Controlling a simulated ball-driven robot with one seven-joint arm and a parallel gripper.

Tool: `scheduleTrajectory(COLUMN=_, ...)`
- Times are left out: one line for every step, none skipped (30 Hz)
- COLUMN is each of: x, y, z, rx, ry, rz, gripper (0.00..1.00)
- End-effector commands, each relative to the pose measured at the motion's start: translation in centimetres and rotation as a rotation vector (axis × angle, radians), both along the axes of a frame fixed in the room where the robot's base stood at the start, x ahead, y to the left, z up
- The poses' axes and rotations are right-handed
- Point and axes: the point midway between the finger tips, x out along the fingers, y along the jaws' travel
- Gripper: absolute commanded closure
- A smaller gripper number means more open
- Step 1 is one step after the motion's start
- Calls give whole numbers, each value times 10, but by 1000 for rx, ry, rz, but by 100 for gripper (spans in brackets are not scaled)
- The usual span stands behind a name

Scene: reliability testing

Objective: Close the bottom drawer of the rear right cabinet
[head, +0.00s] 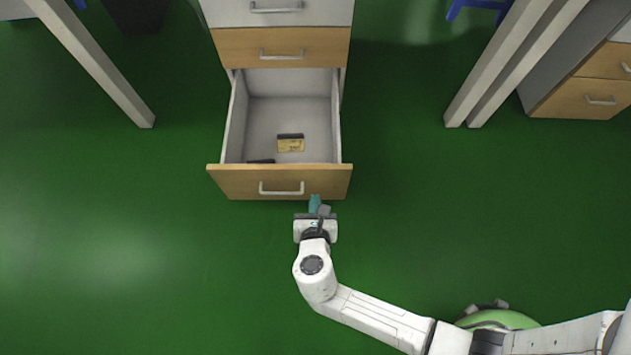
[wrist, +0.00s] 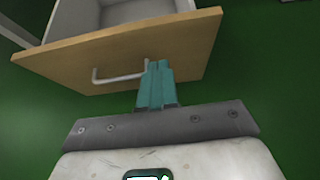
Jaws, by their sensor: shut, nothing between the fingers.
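The bottom drawer (head: 228,183) of the cabinet (head: 228,16) is pulled far out, with a wooden front and a pale metal handle (head: 282,192). My gripper (head: 315,203) is shut and empty, at the lower right part of the drawer front. In the wrist view, the teal fingers (wrist: 155,85) overlap the drawer front (wrist: 190,45) by the right end of its handle (wrist: 117,79). I cannot tell whether the fingertips touch the front. The drawer's inside (head: 260,120) is open to view.
A small yellow and black item (head: 290,144) and a dark item (head: 261,161) lie in the drawer. The drawer above (head: 240,47) is shut. Pale table legs (head: 120,90) stand left and right (head: 490,75). Another cabinet (head: 572,100) is at the far right. Green floor around is clear.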

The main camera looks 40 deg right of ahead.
Motion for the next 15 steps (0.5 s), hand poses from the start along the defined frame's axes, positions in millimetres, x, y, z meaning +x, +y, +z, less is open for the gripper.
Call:
scheduleTrajectory(x=8, y=-5, z=-10, rx=0, ry=-2, rz=-2, gripper=100)
scheduleTrajectory(x=12, y=-9, z=-13, rx=0, ry=-1, rz=-3, gripper=100)
scheduleTrajectory(x=17, y=-13, z=-17, rx=1, ry=-1, rz=-4, gripper=100)
scheduleTrajectory(x=22, y=-16, z=-20, rx=1, ry=-1, rz=-4, gripper=100)
scheduleTrajectory(x=25, y=-19, z=-23, rx=1, ry=-1, rz=-4, gripper=100)
scheduleTrajectory(x=31, y=-22, z=-26, rx=1, ry=-1, rz=-3, gripper=100)
scheduleTrajectory(x=35, y=-25, z=-29, rx=1, ry=-1, rz=-3, gripper=100)
scheduleTrajectory(x=39, y=-28, z=-27, rx=2, ry=-2, rz=-5, gripper=100)
scheduleTrajectory(x=43, y=-32, z=-26, rx=2, ry=-2, rz=-5, gripper=100)
scheduleTrajectory(x=47, y=-34, z=-26, rx=2, ry=-3, rz=-4, gripper=100)
scheduleTrajectory(x=50, y=-36, z=-26, rx=3, ry=-2, rz=-3, gripper=100)
scheduleTrajectory(x=54, y=-39, z=-25, rx=2, ry=-2, rz=-3, gripper=100)
scheduleTrajectory(x=56, y=-41, z=-25, rx=3, ry=-2, rz=-3, gripper=100)
scheduleTrajectory(x=58, y=-42, z=-25, rx=2, ry=-1, rz=-4, gripper=100)
scheduleTrajectory(x=60, y=-44, z=-25, rx=2, ry=0, rz=-3, gripper=100)
